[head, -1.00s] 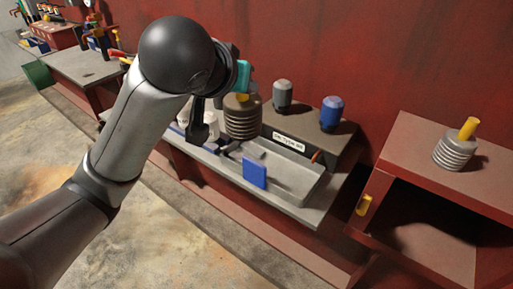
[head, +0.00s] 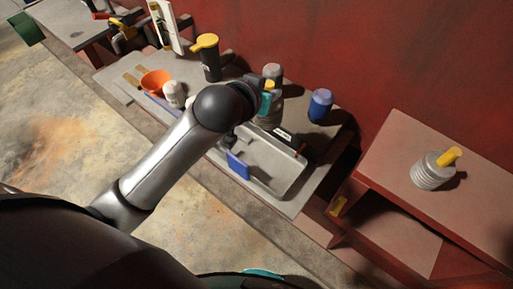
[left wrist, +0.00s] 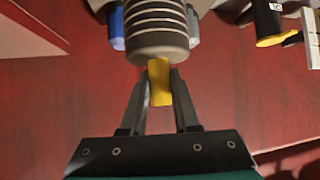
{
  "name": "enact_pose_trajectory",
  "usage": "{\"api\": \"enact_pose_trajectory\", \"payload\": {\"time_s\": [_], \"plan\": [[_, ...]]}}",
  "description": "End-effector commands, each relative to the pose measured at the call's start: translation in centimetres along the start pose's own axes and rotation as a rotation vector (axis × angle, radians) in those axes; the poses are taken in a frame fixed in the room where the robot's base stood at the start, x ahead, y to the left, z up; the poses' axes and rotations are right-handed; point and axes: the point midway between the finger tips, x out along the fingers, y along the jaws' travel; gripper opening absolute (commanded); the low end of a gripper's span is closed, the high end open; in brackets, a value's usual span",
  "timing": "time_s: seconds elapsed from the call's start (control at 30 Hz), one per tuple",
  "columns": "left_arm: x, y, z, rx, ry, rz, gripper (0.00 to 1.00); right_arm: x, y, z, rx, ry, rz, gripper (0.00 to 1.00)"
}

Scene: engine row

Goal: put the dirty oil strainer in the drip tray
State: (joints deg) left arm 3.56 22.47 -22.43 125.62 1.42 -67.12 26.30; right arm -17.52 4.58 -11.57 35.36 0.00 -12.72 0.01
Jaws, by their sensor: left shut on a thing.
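My left gripper (head: 262,99) is shut on the yellow handle of the brownish, ribbed oil strainer (head: 271,115). In the left wrist view the strainer (left wrist: 155,25) stands out beyond the fingertips (left wrist: 160,78), with its handle between the fingers. In the head view my arm and gripper partly hide it, behind the grey drip tray (head: 272,166). I cannot tell how high it is above the bench. The tray's visible floor is bare, and a blue block (head: 238,165) is at its near side. My right gripper is not in view.
A lighter strainer (head: 432,172) with a yellow handle stands on the red stand at right. A blue canister (head: 320,104) and a grey canister (head: 272,73) stand behind the tray. An orange bowl (head: 156,82), a white jar (head: 174,93) and a black, yellow-topped container (head: 208,58) are at left.

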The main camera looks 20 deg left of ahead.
Motion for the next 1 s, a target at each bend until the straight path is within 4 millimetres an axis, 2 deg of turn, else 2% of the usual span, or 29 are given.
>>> {"api": "enact_pose_trajectory", "payload": {"time_s": [0.07,0.23,0.7,0.8,1.0], "plan": [[-0.4,0.1,0.2,0.006,0.0,0.002,0.0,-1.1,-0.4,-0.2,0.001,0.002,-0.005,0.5],[0.1,0.2,1.7,0.016,0.0,0.004,0.0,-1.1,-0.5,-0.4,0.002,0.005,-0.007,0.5],[7.0,0.1,11.7,0.015,-0.002,0.004,0.0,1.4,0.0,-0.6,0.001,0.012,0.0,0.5],[8.0,0.1,13.2,0.017,-0.001,0.006,0.0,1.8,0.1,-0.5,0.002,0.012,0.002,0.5],[9.0,0.2,14.5,0.015,0.003,0.006,0.0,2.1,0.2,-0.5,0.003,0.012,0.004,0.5]]}}
